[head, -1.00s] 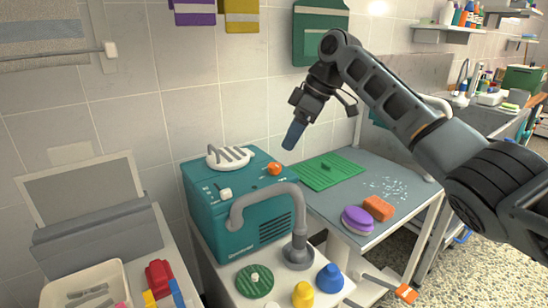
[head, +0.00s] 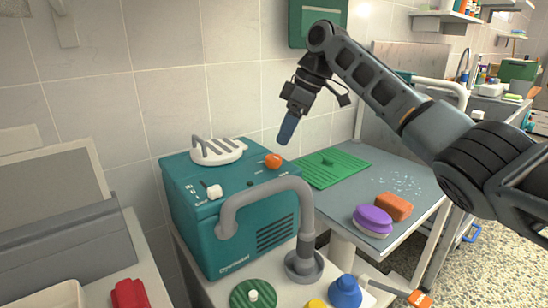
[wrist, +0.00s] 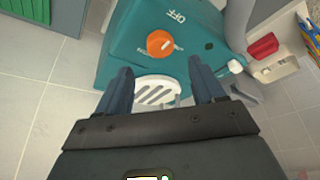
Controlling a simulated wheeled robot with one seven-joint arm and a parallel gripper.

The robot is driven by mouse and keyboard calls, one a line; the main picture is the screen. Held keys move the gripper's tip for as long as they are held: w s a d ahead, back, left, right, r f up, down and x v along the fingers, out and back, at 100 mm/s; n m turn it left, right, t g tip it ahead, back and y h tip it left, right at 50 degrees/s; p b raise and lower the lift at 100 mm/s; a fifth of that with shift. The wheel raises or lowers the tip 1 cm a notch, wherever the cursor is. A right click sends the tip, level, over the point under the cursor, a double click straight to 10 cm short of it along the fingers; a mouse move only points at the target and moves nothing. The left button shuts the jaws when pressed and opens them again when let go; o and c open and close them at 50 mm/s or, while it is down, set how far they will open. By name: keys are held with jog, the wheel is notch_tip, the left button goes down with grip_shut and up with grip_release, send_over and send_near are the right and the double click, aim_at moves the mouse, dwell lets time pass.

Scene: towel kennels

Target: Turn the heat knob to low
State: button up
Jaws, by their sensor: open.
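A teal dryer-like machine (head: 230,225) stands on a white stand at the middle left in the head view. Its top carries an orange knob (head: 273,161) and a white knob (head: 214,191), with small print by the white one. In the wrist view the orange knob (wrist: 160,43) has a white pointer mark and the word OFF beside it; other lettering is too small to read. My gripper (head: 285,138) hangs above and slightly right of the orange knob, apart from it. In the wrist view its two fingers (wrist: 160,85) are spread with nothing between them.
A white vented piece (head: 217,150) sits on the machine's top. A grey hose (head: 265,190) arches in front of it. Right is a grey table (head: 340,205) with a green mat (head: 325,170), a purple brush (head: 373,219) and an orange block (head: 394,206).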

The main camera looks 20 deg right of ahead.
aim_at(274, 156)
jog(key=shift+b+x, duration=0.35)
jog(key=shift+x, duration=3.2)
jog(key=c, duration=1)
